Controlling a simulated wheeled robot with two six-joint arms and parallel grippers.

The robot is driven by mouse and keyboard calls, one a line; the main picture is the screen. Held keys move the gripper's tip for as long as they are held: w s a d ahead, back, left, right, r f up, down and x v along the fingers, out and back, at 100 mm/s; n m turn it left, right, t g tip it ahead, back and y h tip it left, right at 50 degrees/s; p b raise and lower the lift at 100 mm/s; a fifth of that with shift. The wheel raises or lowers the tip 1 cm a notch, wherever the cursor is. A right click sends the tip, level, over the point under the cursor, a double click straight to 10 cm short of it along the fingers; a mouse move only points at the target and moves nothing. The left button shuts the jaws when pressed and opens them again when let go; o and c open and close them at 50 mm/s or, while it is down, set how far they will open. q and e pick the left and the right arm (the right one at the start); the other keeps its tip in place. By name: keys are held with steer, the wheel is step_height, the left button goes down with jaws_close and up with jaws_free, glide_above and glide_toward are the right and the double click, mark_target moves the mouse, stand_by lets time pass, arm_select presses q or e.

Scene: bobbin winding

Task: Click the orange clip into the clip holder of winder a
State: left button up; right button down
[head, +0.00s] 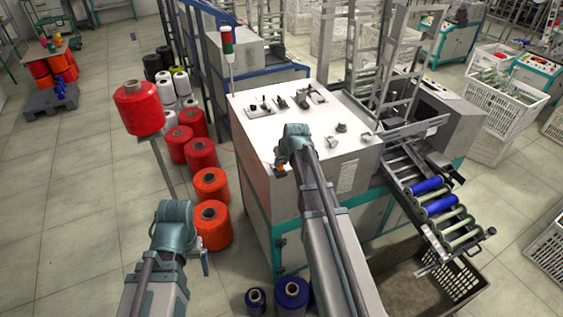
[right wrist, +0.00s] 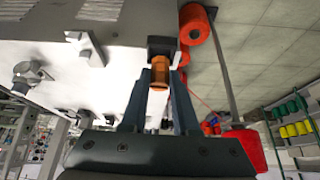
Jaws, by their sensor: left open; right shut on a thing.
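The orange clip (right wrist: 160,72) is between the two fingers of my right gripper (right wrist: 160,98), which is shut on it. In the head view, the orange clip (head: 280,167) is a small orange spot at the left edge of the white-topped winder (head: 300,120). A dark block (right wrist: 161,45), perhaps the clip holder, sits at the machine's edge directly beyond the clip. I cannot tell whether clip and block touch or are joined. My left gripper (head: 205,264) is open and empty, low at the front left, apart from the machine. My right arm hides part of the machine's front.
Red and orange thread cones (head: 201,153) stand in a row left of the machine. A red cone (head: 138,108) sits on a post. Blue cones (head: 291,293) stand at the machine's foot. Small fittings (head: 303,97) rise from the white top.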

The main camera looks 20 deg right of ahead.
steer(key=shift+f+b, duration=0.95)
steer(key=shift+f, duration=0.1)
steer(key=c, duration=0.6)
jaws_free()
steer(key=shift+r, duration=0.1)
steer(key=p+v, duration=1.2)
steer(key=v, duration=0.1)
steer(key=shift+s+r, duration=0.2)
steer(key=shift+r, duration=0.05)
